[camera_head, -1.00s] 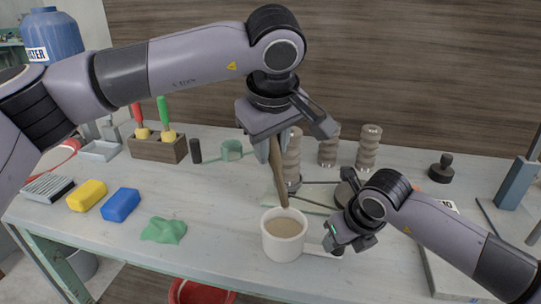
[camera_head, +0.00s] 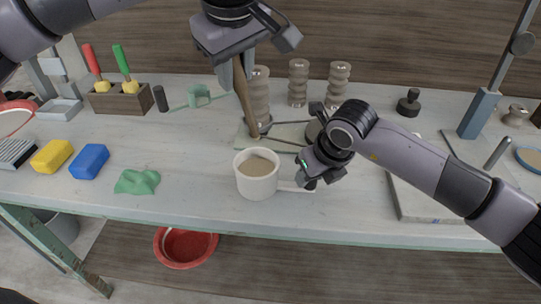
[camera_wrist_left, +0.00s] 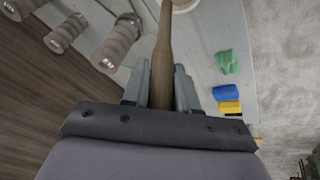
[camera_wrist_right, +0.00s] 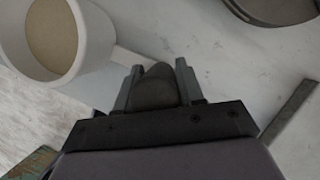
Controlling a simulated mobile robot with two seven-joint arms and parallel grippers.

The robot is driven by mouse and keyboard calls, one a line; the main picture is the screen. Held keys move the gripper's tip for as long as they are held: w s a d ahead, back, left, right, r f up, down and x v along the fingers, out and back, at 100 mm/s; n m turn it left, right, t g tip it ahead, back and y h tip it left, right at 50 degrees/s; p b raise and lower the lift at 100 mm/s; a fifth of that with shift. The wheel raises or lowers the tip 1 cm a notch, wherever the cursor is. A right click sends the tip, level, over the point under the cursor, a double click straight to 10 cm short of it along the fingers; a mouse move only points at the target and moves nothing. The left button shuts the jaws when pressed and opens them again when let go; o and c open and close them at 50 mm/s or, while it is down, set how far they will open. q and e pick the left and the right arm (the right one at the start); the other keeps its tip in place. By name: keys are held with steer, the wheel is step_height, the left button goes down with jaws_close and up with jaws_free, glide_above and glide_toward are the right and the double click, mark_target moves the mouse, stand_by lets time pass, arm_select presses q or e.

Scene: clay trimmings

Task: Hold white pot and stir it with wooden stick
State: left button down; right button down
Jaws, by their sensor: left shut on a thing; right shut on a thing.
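The white pot (camera_head: 257,181) stands upright near the table's front edge, with tan liquid inside. It also shows at the left of the right wrist view (camera_wrist_right: 92,62). My right gripper (camera_head: 308,181) is shut on the dark end of its handle (camera_wrist_right: 154,88), to the pot's right. My left gripper (camera_head: 238,72) is shut on the wooden stick (camera_head: 244,100), which slants down toward the pot. The stick's lower end shows just above the pot's far rim, apparently outside the liquid. In the left wrist view the stick (camera_wrist_left: 163,50) lies between the fingers.
Several ribbed clay pieces (camera_head: 298,83) stand behind the pot. A green cloth (camera_head: 137,181), blue block (camera_head: 89,161) and yellow block (camera_head: 52,156) lie to the left. A wooden tool holder (camera_head: 120,99) stands at the back left. A red basin (camera_head: 186,262) is below the table.

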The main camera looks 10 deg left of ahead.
steer(key=c, duration=0.6)
jaws_free()
steer(key=v, duration=1.2)
steer(key=shift+a, duration=0.1)
